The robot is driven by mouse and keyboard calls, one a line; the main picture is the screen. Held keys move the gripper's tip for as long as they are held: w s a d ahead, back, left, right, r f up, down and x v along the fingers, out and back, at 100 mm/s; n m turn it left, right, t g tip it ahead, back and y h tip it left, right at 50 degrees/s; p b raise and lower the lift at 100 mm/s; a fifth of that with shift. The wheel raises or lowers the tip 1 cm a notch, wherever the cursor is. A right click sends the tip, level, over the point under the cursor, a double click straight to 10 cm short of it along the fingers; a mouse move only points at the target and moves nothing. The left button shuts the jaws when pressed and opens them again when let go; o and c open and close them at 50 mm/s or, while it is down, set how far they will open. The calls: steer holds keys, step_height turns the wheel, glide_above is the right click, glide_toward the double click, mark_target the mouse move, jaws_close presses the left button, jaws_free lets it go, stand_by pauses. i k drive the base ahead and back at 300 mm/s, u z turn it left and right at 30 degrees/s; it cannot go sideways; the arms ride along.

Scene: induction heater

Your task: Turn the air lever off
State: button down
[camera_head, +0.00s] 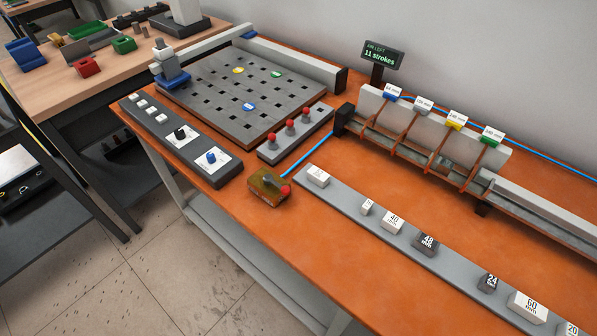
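The air lever looks to be the small brass-coloured valve block (265,188) near the front edge of the orange bench, left of centre. It has a short lever with a red knob (285,190) at its right side, toward the front. A blue air hose (308,155) runs from it to the black end block of the slotted rack. The valve is too small here for its on or off marking to be read. My gripper does not show in this view.
Left of the valve is a dark control panel (180,140) with white buttons and two knobs. Behind stand three red-topped posts (290,133) and a perforated plate (235,95). A grey strip with numbered blocks (392,222) lies right. A sign (382,56) reads "AIR LEFT 11 strokes".

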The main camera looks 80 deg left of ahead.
mark_target(267, 179)
steer(key=u, duration=2.85)
steer(key=k, duration=0.4)
steer(key=z, duration=0.45)
steer(key=i, duration=0.5)
steer(key=u, duration=0.05)
